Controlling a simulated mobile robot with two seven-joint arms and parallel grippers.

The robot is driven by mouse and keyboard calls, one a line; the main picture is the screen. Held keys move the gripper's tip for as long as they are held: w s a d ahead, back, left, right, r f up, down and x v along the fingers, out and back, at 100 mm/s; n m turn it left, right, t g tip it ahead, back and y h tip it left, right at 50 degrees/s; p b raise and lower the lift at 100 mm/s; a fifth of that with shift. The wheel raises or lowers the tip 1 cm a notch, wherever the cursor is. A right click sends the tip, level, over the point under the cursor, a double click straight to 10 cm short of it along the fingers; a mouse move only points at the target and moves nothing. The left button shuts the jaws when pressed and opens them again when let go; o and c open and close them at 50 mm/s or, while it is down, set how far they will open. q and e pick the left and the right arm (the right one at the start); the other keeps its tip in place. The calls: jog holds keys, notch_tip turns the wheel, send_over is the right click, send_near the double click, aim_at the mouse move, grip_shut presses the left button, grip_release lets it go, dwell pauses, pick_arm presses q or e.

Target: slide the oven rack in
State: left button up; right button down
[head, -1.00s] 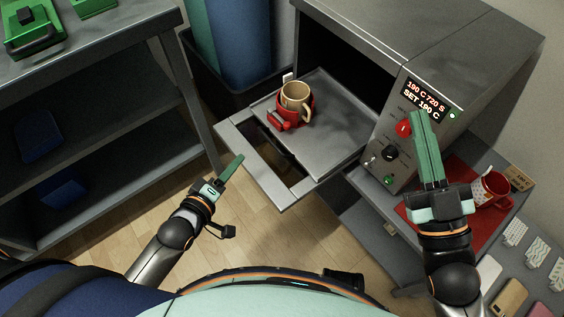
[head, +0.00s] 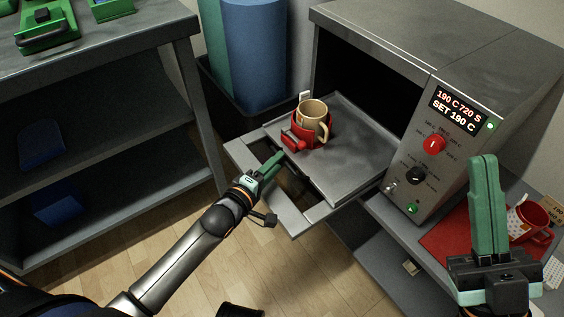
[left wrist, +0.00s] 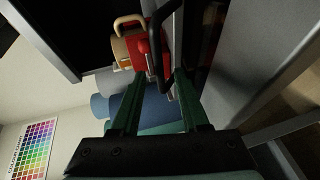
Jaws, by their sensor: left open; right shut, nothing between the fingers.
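The oven rack (head: 350,150) is a flat grey tray sticking out of the dark oven opening. A beige mug (head: 313,112) in a red holder (head: 307,138) stands on it near its outer left corner. My left gripper (head: 275,163) is open above the flat frame at the rack's outer edge, just short of the red holder. In the left wrist view, a dark handle bar (left wrist: 158,45) is ahead of the open fingers (left wrist: 155,85), with the red holder (left wrist: 148,42) behind it; contact cannot be told. My right gripper (head: 485,165) is shut and empty, right of the oven's control panel.
The oven (head: 430,40) has a panel reading 190 C. A flat grey frame (head: 290,215) with a cut-out extends under the rack. A red and white mug (head: 530,222) stands on a red mat (head: 455,240) at right. A dark bin with blue rolls (head: 255,50) and a shelf (head: 100,140) are at left.

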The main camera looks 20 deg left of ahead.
pick_arm(q)
jog(key=shift+b+x, duration=0.45)
jog(key=shift+x, duration=1.25)
jog(key=shift+c, duration=0.3)
grip_shut()
